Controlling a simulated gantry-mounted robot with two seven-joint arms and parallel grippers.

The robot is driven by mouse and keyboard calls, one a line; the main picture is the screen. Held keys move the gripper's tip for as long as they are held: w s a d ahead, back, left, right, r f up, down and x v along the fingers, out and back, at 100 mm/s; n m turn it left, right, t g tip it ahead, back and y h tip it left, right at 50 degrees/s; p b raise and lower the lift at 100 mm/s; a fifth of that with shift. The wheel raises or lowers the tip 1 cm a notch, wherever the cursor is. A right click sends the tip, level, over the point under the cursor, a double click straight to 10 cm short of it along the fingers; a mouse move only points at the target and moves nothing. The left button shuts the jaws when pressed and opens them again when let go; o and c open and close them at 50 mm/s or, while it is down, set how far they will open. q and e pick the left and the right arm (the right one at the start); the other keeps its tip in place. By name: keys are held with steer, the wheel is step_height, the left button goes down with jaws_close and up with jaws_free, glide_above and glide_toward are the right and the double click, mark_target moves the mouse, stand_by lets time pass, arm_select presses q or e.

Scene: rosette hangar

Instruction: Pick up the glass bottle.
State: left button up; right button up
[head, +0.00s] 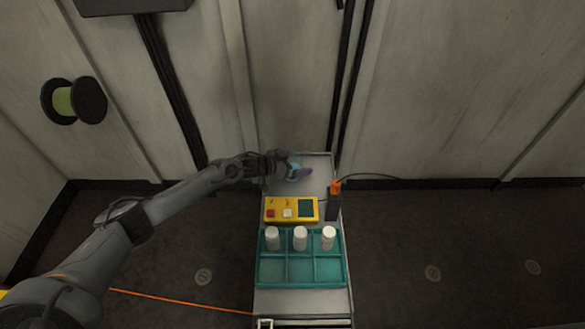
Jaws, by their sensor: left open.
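My left arm reaches in from the left, and my left gripper (284,165) is open at the far end of the narrow bench (325,165). A small bluish-purple object (300,174), which may be the glass bottle, lies right at the fingertips. It is partly hidden, and I cannot tell whether the fingers touch it. Several white cylinders, one of them here (300,238), stand upright in the back row of a teal divided tray (257,272); they look opaque. My right gripper is not in view.
A yellow box with buttons (291,209) sits between the gripper and the tray. A dark upright tool with an orange top (334,205) and a cable stands at the bench's right edge. Wall panels rise close behind the bench.

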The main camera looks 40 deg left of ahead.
arm_select(q)
steer(key=shift+r, duration=0.1)
steer(key=c, duration=1.3)
steer(key=shift+r+p, duration=0.6)
steer(key=shift+r, duration=0.35)
step_height(320, 180, up, 3)
steer(key=shift+f+p, duration=0.2)
steer(key=shift+p, duration=0.45)
steer(key=d+r+p, duration=0.9)
steer(key=d+r, duration=0.2)
steer(key=shift+d+r, duration=0.25)
steer(key=shift+d, duration=0.1)
